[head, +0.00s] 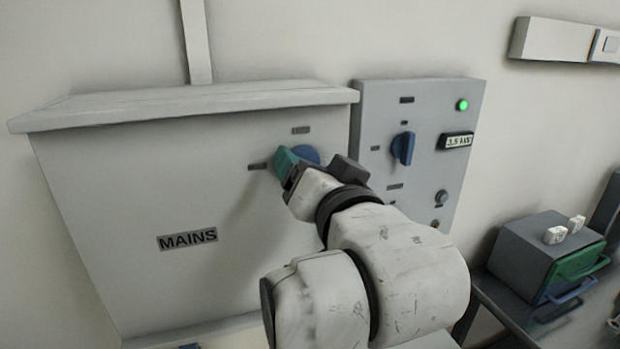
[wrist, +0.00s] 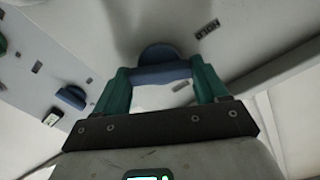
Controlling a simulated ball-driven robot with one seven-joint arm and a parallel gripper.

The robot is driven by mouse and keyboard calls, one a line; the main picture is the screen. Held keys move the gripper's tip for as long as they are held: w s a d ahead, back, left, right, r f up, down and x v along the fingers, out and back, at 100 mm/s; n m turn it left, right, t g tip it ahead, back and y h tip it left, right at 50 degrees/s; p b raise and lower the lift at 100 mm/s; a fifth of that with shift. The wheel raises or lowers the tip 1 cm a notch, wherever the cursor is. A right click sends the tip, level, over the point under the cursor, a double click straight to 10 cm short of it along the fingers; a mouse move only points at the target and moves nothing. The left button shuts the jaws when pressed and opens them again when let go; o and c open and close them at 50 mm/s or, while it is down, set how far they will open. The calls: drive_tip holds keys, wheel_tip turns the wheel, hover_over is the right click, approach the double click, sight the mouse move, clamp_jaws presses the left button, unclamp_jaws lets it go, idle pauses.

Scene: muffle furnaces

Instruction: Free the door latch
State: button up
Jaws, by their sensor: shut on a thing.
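A grey wall box labelled MAINS (head: 95,200) has a round blue rotary knob (head: 308,154) near its upper right. My gripper (head: 287,162) is at this knob, with its green fingers pointing at the box face. In the wrist view my gripper (wrist: 163,76) has one green finger at each end of the blue knob's handle bar (wrist: 158,55), shut on it. The arm hides the lower right of the box in the head view. No part is plainly marked as a door latch.
A dark box with green and blue handles (head: 535,250) stands on a bench (head: 500,300) at lower right.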

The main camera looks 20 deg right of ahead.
drive_tip(key=m+b, duration=0.5)
drive_tip(key=m, duration=0.7)
drive_tip(key=shift+f+b, duration=0.15)
drive_tip(key=shift+b, duration=0.25)
drive_tip(key=shift+m, duration=0.3)
drive_tip(key=o, duration=1.1)
drive_tip(key=shift+c, duration=0.2)
